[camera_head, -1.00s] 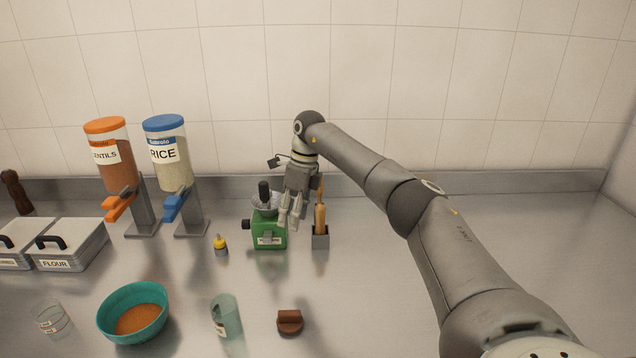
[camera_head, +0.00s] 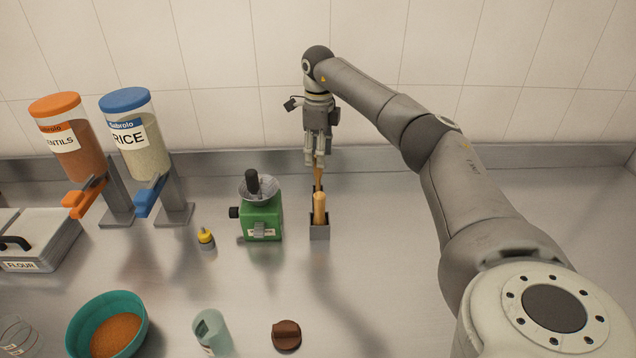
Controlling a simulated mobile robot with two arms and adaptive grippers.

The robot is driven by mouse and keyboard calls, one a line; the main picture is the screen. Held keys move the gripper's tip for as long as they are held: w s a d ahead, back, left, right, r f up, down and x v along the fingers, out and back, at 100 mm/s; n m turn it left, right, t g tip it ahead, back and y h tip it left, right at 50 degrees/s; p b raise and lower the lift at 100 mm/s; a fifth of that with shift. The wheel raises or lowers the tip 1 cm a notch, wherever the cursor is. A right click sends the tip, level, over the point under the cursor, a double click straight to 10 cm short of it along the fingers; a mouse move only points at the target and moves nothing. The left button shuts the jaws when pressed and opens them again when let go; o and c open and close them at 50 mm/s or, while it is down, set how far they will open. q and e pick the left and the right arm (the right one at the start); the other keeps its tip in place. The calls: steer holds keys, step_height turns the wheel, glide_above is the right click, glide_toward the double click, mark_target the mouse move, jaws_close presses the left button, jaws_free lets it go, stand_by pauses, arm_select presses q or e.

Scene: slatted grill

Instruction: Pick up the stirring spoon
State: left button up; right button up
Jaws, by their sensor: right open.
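A small grey holder (camera_head: 319,232) stands on the steel counter near the back and holds wooden utensils upright. One is a thick, pale wooden piece (camera_head: 320,208). Behind it a thinner brown handle (camera_head: 318,177) rises higher; it looks like the stirring spoon, though its lower part is hidden in the holder. My right gripper (camera_head: 315,163) points down directly above this handle, with its fingers open at the handle's top. I cannot tell whether they touch it. My left gripper is not in view.
A green grinder (camera_head: 262,218) stands close to the left of the holder, with a small yellow-topped bottle (camera_head: 206,238) beyond it. Lentil (camera_head: 73,140) and rice (camera_head: 136,135) dispensers, a teal bowl (camera_head: 75,325), a glass (camera_head: 213,333) and a brown lid (camera_head: 286,335) are further off.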

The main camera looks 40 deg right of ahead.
mark_target(318, 169)
steer(key=shift+f+p, duration=0.45)
steer(key=shift+f, duration=0.2)
step_height(318, 169, down, 3)
steer(key=shift+s+a+f+p, duration=0.1)
steer(key=shift+a+p, duration=0.05)
steer(key=shift+p, duration=0.65)
steer(key=shift+f, duration=0.55)
steer(key=shift+r, duration=0.1)
jaws_close()
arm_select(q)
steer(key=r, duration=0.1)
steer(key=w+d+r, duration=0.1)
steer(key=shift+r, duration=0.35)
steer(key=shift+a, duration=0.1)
arm_select(e)
steer(key=shift+r, duration=0.1)
step_height(318, 169, up, 10)
steer(key=b, duration=0.3)
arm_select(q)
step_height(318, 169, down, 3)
